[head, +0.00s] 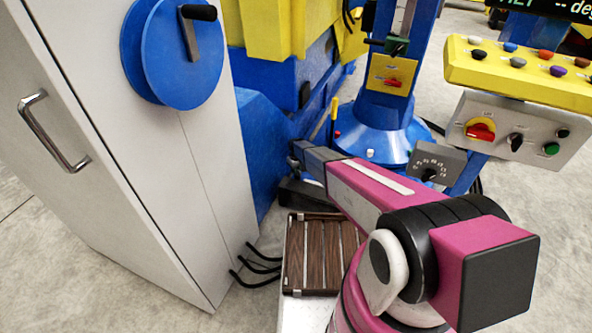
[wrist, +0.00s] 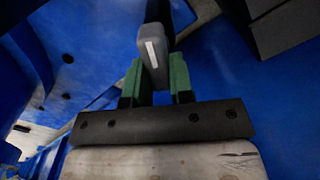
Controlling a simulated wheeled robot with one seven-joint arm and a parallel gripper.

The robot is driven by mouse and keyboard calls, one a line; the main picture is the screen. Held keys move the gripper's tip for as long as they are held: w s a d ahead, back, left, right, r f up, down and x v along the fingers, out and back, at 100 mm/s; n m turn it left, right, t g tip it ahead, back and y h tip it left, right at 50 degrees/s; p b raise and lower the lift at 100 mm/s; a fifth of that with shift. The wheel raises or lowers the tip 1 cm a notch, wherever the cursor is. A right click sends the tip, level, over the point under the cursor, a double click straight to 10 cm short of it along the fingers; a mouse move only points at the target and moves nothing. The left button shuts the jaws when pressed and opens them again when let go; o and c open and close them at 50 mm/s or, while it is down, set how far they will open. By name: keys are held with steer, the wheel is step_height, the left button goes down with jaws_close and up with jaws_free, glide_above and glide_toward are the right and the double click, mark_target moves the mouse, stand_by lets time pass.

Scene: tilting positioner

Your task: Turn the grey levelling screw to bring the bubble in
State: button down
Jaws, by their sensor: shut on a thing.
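In the wrist view, my gripper (wrist: 153,78) has its two green fingers on either side of a grey knob-like piece (wrist: 151,46) with a white stripe, which I take to be the grey levelling screw. The fingers are shut on it. The rest of the screw is hidden. In the head view, my pink arm reaches up and left to the foot of the blue machine, and the fingertips and screw cannot be made out there. I cannot make out a bubble in either view.
A blue column base (head: 388,135) stands beyond my arm, with a dial box (head: 436,160) to its right. A button panel (head: 520,135) is at the right. A white cabinet (head: 95,180) stands at the left. A slatted wooden board (head: 318,250) lies below my arm.

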stand_by(0.4)
steer(key=c, duration=1)
jaws_free()
step_height(320, 180, up, 11)
steer(key=shift+f, duration=0.1)
